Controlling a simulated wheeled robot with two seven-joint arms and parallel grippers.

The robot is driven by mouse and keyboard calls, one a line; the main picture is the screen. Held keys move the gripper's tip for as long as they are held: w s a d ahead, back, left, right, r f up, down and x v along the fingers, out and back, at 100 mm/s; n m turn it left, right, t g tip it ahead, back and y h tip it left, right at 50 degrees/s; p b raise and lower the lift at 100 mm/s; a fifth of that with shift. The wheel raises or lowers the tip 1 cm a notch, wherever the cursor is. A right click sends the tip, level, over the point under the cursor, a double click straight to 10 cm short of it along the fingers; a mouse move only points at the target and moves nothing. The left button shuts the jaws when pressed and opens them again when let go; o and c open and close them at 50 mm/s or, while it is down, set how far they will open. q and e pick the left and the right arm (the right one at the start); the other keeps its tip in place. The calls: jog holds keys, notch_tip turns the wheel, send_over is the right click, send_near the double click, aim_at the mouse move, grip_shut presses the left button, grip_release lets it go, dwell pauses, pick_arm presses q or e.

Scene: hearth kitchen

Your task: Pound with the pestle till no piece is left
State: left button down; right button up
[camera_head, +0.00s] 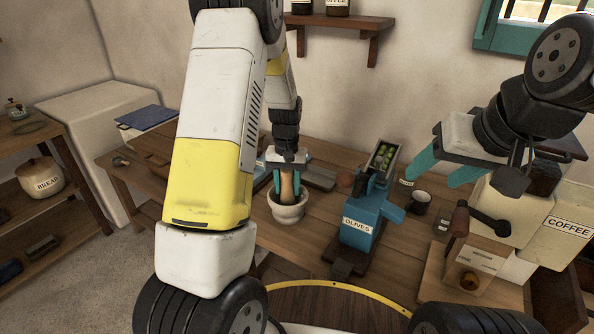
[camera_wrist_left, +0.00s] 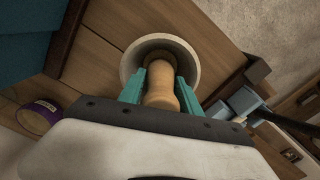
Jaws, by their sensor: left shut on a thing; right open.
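The mortar (camera_head: 287,211) is a pale bowl standing upright on the wooden table; it also shows in the left wrist view (camera_wrist_left: 186,50). The pestle (camera_head: 288,186) is light wood, and its lower part is inside the mortar; it shows in the left wrist view too (camera_wrist_left: 159,84). My left gripper (camera_head: 284,180) is shut on the pestle from above, its teal fingers on either side of the shaft. The pestle's lower end and the mortar's contents are hidden. My right gripper (camera_head: 447,168) is open and empty, above the right side of the table.
A blue olive machine (camera_head: 360,222) labelled OLIVES stands close to the right of the mortar. A coffee grinder (camera_head: 463,272) with a crank and a COFFEE box (camera_head: 556,231) are at the right. A dark cup (camera_head: 420,202) stands behind. The table (camera_head: 305,241) in front of the mortar is bare.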

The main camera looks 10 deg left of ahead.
aim_at(287, 176)
pick_arm(q)
jog(key=shift+f, duration=0.3)
jog(key=shift+r, duration=2.3)
jog(key=shift+f, duration=0.1)
jog(key=shift+f, duration=0.65)
jog(key=shift+r, duration=0.75)
jog(key=shift+f, duration=0.1)
jog(key=shift+f, duration=0.65)
